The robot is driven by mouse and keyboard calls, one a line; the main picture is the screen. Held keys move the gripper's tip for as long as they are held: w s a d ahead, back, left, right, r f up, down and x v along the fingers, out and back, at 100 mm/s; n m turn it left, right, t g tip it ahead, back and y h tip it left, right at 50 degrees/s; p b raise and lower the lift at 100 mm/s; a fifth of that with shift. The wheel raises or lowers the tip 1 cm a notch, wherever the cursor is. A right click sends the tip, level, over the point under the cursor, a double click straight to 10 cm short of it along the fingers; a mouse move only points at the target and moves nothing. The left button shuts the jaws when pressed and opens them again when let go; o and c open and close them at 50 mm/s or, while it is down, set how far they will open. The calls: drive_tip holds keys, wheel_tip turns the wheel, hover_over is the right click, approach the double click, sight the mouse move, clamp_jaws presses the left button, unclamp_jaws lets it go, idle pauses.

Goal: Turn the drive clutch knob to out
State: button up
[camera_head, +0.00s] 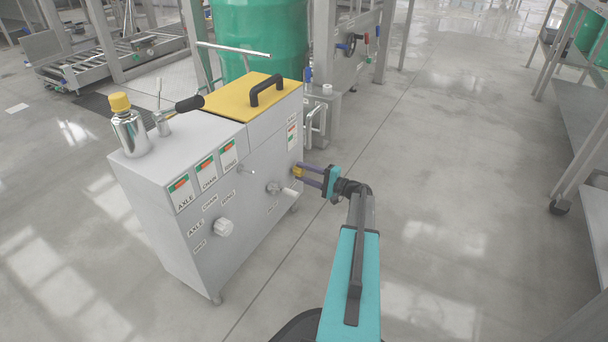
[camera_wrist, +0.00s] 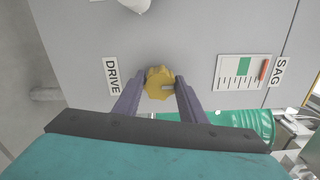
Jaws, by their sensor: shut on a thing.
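The yellow lobed clutch knob (camera_wrist: 159,80) sits on the side face of the grey cabinet (camera_head: 185,230). A DRIVE label (camera_wrist: 112,76) is beside it in the wrist view. The knob has a small grey mark pointing to the right of the wrist view. My gripper (camera_wrist: 158,92) is shut on the knob, one finger on each side. In the head view my gripper (camera_head: 303,174) reaches the cabinet's right-hand face from the right and largely hides the knob. I see no in or out marking.
A SAG gauge (camera_wrist: 243,72) is on the same face. The cabinet carries a white selector knob (camera_head: 224,228), a small handle (camera_head: 283,190), a yellow lid (camera_head: 247,92) and a steel bottle (camera_head: 128,130). A green drum (camera_head: 262,35) stands behind.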

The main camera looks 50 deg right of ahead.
idle(0.3)
drive_tip(key=o, duration=1)
drive_tip(key=shift+s, duration=0.1)
drive_tip(key=p+v, duration=0.4)
drive_tip(key=v, duration=0.9)
drive_tip(key=shift+s+f+p, duration=0.1)
drive_tip(key=shift+s+p, duration=0.25)
drive_tip(key=shift+p, duration=0.05)
drive_tip(key=shift+s, duration=0.1)
